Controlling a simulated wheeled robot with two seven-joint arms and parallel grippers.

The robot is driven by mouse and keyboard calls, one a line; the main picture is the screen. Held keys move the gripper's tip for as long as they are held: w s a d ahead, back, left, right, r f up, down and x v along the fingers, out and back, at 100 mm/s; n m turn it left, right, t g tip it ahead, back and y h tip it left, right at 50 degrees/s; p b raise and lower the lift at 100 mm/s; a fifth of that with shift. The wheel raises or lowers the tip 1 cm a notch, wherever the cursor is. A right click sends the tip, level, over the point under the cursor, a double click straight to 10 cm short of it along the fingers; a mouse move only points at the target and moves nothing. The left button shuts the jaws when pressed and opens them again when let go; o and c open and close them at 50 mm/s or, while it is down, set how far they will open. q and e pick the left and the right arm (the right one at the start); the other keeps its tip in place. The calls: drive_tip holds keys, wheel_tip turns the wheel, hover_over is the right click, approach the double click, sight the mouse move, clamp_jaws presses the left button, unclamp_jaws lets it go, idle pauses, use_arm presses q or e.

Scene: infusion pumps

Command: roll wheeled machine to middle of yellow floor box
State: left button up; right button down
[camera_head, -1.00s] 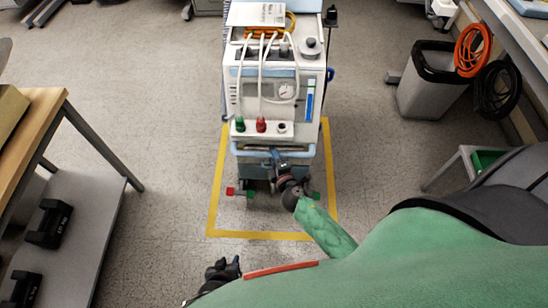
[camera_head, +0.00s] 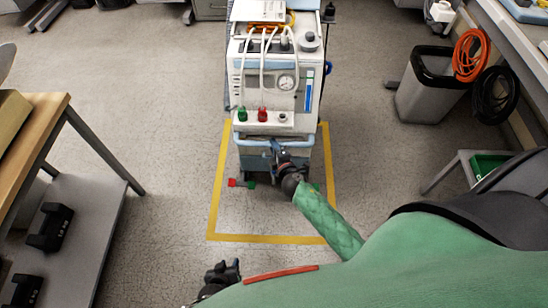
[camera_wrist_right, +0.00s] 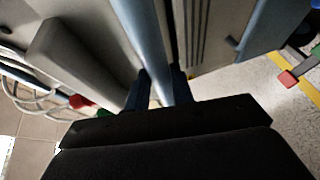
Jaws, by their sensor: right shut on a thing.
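The wheeled machine (camera_head: 265,85) stands upright in the head view, white with a gauge, hoses and red and green knobs. Its near lower part is over the yellow floor box (camera_head: 265,239), toward the box's far side. The box's near strip lies bare in front of it. My right gripper (camera_head: 280,150) is at the machine's front, shut on its blue handle bar (camera_head: 256,143). In the right wrist view the bar (camera_wrist_right: 147,40) runs between the two fingers (camera_wrist_right: 156,88). My left gripper (camera_head: 222,270) is low at the bottom of the head view, away from the machine; its fingers are unclear.
A grey bin (camera_head: 422,95) with orange and black coils is at the right, near a small stand (camera_head: 450,170). Floor between table and box is clear.

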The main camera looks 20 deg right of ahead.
sight(276, 138)
drive_tip(key=w, duration=0.1)
drive_tip(key=w+d, duration=0.1)
drive_tip(key=w, duration=0.1)
drive_tip(key=w+d+f, duration=0.1)
drive_tip(key=shift+w+d, duration=0.15)
drive_tip(key=shift+w, duration=0.05)
drive_tip(key=c, duration=1.3)
unclamp_jaws()
drive_tip(key=shift+f, duration=0.1)
drive_tip(key=shift+c, duration=0.2)
drive_tip(key=shift+o, duration=0.7)
drive_tip(key=shift+d, duration=0.1)
drive_tip(key=shift+r, duration=0.25)
drive_tip(key=s+r, duration=0.1)
drive_tip(key=s, duration=0.6)
drive_tip(key=shift+s+r, duration=0.2)
drive_tip(key=shift+s, duration=0.1)
drive_tip(key=shift+c, duration=0.3)
